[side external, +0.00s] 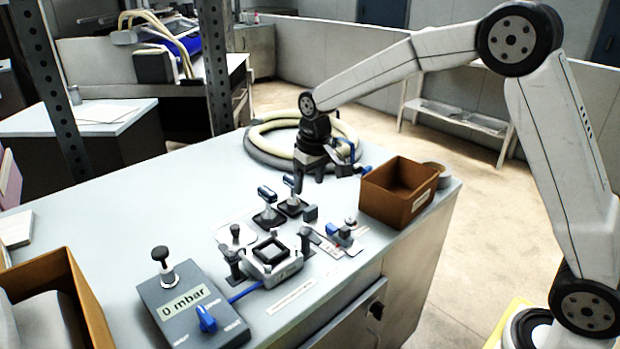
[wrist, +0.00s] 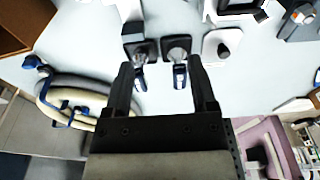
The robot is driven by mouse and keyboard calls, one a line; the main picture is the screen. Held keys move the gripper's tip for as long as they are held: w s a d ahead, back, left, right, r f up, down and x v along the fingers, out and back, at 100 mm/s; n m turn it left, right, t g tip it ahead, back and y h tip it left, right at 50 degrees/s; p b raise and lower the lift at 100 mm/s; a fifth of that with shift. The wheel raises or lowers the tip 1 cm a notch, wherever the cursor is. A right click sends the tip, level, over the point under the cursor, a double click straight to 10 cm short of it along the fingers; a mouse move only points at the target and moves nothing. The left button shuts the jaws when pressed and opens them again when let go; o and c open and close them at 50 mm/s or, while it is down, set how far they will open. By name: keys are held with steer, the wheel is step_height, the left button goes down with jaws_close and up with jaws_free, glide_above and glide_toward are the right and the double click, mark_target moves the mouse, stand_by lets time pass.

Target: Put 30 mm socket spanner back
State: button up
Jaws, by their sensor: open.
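A brown open box (side external: 398,192) stands right of my gripper. A coiled hose (side external: 262,150) lies behind it. In front are a clamp fixture (side external: 272,258) and a grey "0 mbar" unit (side external: 190,310). Another brown box (side external: 85,300) is at the left. The bench left of the tools is clear.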

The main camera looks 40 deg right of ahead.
steer(key=s+f, duration=0.3)
steer(key=s, duration=0.8)
steer(key=s+d+f+t, duration=0.1)
steer(key=s+f, duration=0.2)
steer(key=s, duration=0.8)
steer(key=shift+s+d+f, duration=0.15)
steer(key=shift+d, duration=0.05)
